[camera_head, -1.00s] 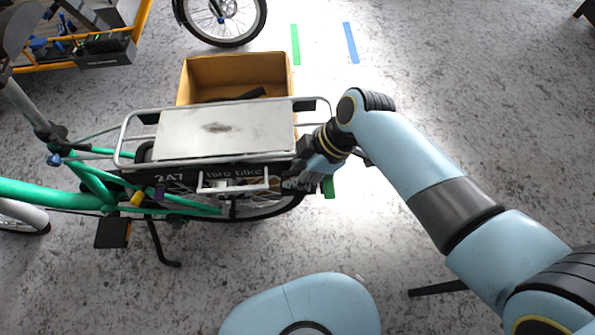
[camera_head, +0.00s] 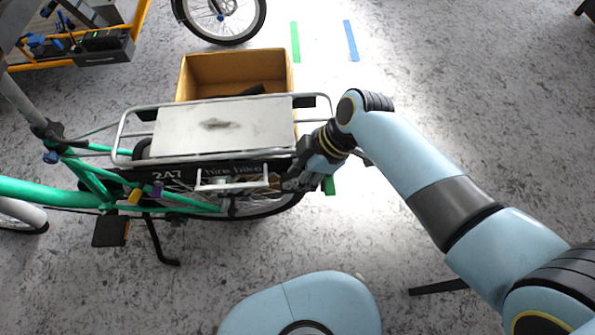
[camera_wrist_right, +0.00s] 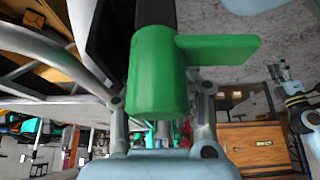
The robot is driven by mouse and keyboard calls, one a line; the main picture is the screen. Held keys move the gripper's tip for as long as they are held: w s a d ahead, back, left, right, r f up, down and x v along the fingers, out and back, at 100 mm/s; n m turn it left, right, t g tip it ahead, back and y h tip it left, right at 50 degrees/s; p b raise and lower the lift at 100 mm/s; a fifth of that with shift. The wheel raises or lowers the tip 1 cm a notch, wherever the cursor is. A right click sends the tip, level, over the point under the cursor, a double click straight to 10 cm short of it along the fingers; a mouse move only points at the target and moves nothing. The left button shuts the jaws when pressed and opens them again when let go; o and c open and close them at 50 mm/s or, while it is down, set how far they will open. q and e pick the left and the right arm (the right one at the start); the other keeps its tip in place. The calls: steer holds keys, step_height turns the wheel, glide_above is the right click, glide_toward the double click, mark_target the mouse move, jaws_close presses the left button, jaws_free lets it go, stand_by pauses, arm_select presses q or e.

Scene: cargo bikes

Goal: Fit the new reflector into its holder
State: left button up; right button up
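The green cargo bike (camera_head: 60,193) stands at the left, its long rear rack (camera_head: 318,97) reaching the middle. My right gripper (camera_head: 287,184) is low at the rack's rear corner, beside the black side panel (camera_head: 170,174). A small orange-brown piece (camera_head: 275,181) shows at its tips, too small to identify. In the right wrist view, a green cylindrical part (camera_wrist_right: 157,75) with a flat tab stands closely between the fingers of my right gripper (camera_wrist_right: 160,112), below a black bar. Whether the fingers touch it is unclear. I cannot identify the reflector or its holder. My left gripper is out of view.
A grey plate (camera_head: 205,140) covers the rack top. An open cardboard box (camera_head: 235,68) with dark items stands behind the rack.

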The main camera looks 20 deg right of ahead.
steer(key=o, duration=0.3)
steer(key=shift+r, duration=0.1)
steer(key=v, duration=1.1)
steer(key=shift+s+d+r, duration=0.15)
steer(key=shift+s+r, duration=0.05)
steer(key=shift+r, duration=0.1)
